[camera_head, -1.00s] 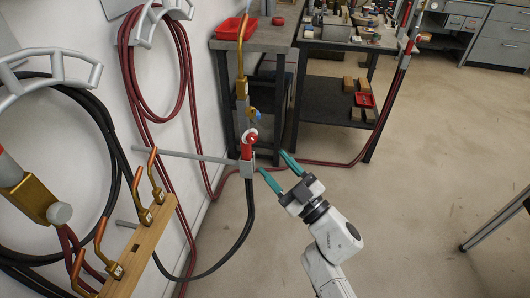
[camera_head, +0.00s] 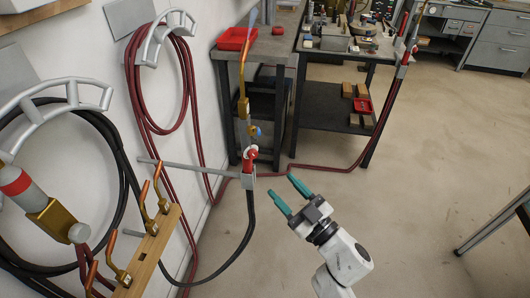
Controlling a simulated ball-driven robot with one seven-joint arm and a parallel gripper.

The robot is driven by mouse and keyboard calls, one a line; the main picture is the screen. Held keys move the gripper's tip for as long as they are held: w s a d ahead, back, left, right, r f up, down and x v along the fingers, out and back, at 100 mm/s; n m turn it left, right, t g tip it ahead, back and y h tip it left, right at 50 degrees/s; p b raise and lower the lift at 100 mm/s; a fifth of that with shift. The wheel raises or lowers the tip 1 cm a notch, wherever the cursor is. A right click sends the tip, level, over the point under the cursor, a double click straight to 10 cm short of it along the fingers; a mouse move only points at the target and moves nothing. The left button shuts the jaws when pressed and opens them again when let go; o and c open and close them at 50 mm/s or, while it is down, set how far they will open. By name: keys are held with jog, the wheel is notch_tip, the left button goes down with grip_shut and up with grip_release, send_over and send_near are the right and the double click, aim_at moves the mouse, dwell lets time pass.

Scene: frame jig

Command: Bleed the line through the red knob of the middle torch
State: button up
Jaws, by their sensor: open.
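The middle torch (camera_head: 243,106) stands upright in a grey clamp at the end of a bar from the wall. It has a brass body and a copper neck, with a pale bluish flame-like streak at its tip. Its red knob (camera_head: 251,153) sits low on the body, beside the clamp, with a blue knob (camera_head: 255,131) above it. A black hose hangs below. My gripper (camera_head: 280,185) is open and empty, its two teal fingers pointing up-left. In the picture it is below and right of the red knob, apart from it.
A wooden rack (camera_head: 148,255) with several copper nozzles stands at lower left, near another torch (camera_head: 50,218). Hoses hang on wall hooks. A workbench (camera_head: 335,110) and a red tray (camera_head: 236,39) are behind. The floor at right is mostly clear.

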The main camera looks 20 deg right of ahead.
aim_at(255, 155)
jog(key=w+a+r+m+p, duration=0.1)
jog(key=w+p, duration=0.2)
jog(key=w+a+r+m+g+h+p, duration=0.1)
jog(key=w+p, duration=0.2)
jog(key=p, duration=0.1)
jog(key=w+a+r+m+g+h+p, duration=0.1)
jog(key=w+m+p, duration=0.1)
jog(key=w+p, duration=0.1)
jog(key=shift+w+r, duration=0.15)
jog(key=shift+r, duration=0.2)
dwell(0.3)
jog(key=shift+c, duration=0.3)
grip_shut()
jog(key=shift+p, duration=0.3)
